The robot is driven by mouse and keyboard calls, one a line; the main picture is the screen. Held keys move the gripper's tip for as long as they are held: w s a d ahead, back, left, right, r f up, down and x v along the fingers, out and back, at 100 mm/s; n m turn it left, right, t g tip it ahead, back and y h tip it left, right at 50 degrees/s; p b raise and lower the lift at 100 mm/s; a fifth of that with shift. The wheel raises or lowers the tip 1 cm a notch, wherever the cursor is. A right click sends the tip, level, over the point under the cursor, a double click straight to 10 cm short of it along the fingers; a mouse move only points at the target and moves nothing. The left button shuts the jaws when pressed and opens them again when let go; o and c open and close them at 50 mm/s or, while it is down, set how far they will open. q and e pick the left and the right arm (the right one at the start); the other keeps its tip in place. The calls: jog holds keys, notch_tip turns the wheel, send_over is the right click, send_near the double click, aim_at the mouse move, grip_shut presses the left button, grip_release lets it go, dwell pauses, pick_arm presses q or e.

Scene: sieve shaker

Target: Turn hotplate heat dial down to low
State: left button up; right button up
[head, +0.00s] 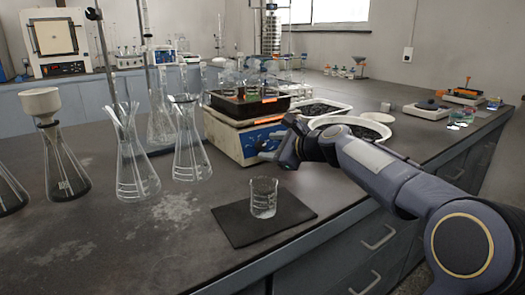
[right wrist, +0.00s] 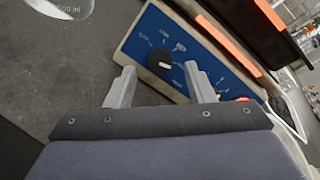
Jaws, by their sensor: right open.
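The hotplate (head: 227,134) is a cream box with a blue front panel, standing on the bench in the middle of the head view. In the right wrist view its blue panel (right wrist: 185,58) carries a round black dial (right wrist: 159,62) with a white pointer mark and white symbols around it. My right gripper (head: 266,150) is open in front of this panel. In the right wrist view its two fingertips (right wrist: 160,78) are spread, with the dial ahead between them and apart from both. In the head view the dial is too small to make out. My left gripper is not in view.
A dark tray with an orange strip (head: 262,112) sits on top of the hotplate. A glass beaker (head: 263,198) stands on a black mat (head: 236,222) in front. Conical flasks (head: 190,150) stand to the left, white basins (head: 350,128) to the right.

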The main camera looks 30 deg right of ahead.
aim_at(263, 146)
jog(key=shift+x, duration=1.5)
jog(key=c, duration=1)
